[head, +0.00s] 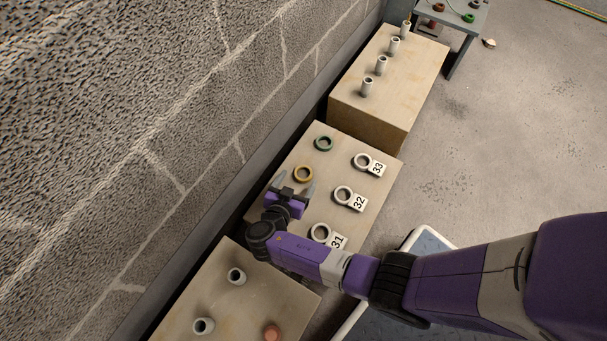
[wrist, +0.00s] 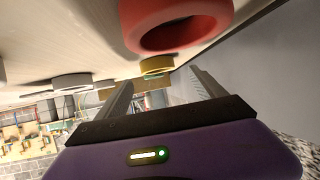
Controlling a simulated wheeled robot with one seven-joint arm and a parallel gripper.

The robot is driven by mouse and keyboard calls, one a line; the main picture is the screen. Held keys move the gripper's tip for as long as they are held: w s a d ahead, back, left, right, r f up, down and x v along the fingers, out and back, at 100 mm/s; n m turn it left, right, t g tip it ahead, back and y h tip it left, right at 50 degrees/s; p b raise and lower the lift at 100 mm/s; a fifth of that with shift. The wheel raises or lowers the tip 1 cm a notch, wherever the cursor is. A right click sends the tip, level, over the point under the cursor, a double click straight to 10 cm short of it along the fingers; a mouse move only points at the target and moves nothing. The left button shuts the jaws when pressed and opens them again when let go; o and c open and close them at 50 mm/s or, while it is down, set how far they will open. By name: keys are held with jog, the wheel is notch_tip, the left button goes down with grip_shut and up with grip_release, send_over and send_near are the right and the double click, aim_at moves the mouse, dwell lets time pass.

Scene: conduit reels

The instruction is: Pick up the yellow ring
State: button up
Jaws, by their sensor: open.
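The yellow ring (head: 303,173) lies flat on the middle wooden-topped block (head: 318,211), near its wall side. It also shows in the wrist view (wrist: 156,66), small, beyond and between my finger tips in the picture. My gripper (head: 294,183) is open and empty on the near side of the yellow ring. In the wrist view, both fingers of my gripper (wrist: 163,80) stand apart with nothing between them. A large red ring (wrist: 178,22) is close to the wrist camera; in the head view my arm appears to hide it.
A green ring (head: 324,143) lies beyond the yellow one. White rings with tags 31 (head: 320,233), 32 (head: 343,195) and 33 (head: 362,161) line the right side. A block wall (head: 180,130) runs along the left. Other blocks with upright tubes stand nearer (head: 236,276) and farther (head: 381,65).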

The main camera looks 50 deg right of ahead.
aim_at(306, 168)
jog(key=b+x, duration=0.1)
jog(key=x, duration=0.3)
jog(key=shift+s+f, duration=0.1)
jog(key=shift+c, duration=0.3)
jog(key=c, duration=1.3)
